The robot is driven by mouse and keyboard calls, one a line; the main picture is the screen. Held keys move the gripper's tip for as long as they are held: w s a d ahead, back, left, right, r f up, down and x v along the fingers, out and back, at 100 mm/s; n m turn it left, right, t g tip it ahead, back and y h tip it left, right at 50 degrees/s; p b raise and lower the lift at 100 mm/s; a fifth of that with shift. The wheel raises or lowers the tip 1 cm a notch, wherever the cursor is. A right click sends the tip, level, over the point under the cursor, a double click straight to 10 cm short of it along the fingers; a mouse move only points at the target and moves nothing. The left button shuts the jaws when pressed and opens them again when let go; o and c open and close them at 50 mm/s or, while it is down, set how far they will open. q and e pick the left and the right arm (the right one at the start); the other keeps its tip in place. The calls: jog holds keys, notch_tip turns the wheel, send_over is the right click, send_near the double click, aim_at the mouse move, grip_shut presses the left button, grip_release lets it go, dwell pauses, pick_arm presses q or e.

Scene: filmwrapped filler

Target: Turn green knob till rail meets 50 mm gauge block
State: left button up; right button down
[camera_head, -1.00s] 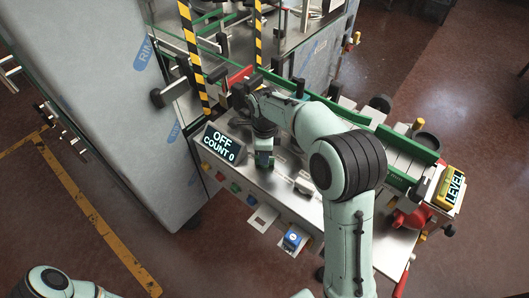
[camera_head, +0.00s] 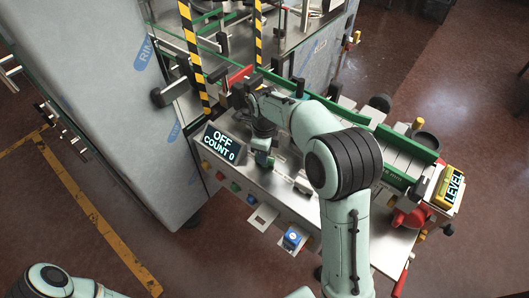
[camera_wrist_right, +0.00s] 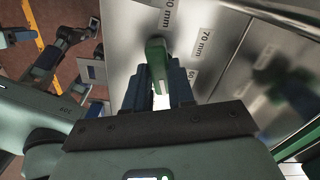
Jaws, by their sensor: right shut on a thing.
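My right gripper (camera_head: 263,158) is low over the steel deck of the machine, beside the OFF / COUNT 0 display. In the right wrist view its two dark blue fingers (camera_wrist_right: 158,92) are shut on the green knob (camera_wrist_right: 156,62), a narrow upright grip between them. In the head view the knob is mostly hidden by the gripper. Long green rails (camera_head: 322,97) run along the conveyor behind my right arm, which covers part of them. Size labels reading 70 mm (camera_wrist_right: 204,42) show in the wrist view. I cannot pick out the 50 mm block. My left gripper is out of view.
The display (camera_head: 221,143) stands left of my right gripper. A yellow LEVEL box (camera_head: 449,188) and a red handle (camera_head: 409,216) are at the conveyor's right end. A blue button (camera_head: 292,238) sits at the front. A large grey cabinet (camera_head: 105,85) closes off the left side.

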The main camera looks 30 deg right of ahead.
jog(key=c, duration=1)
grip_release()
jog(key=shift+o, duration=0.2)
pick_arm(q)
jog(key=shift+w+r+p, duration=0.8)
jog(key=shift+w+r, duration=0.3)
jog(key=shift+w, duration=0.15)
pick_arm(e)
notch_tip(320, 180, up, 13)
jog(key=shift+r, duration=0.2)
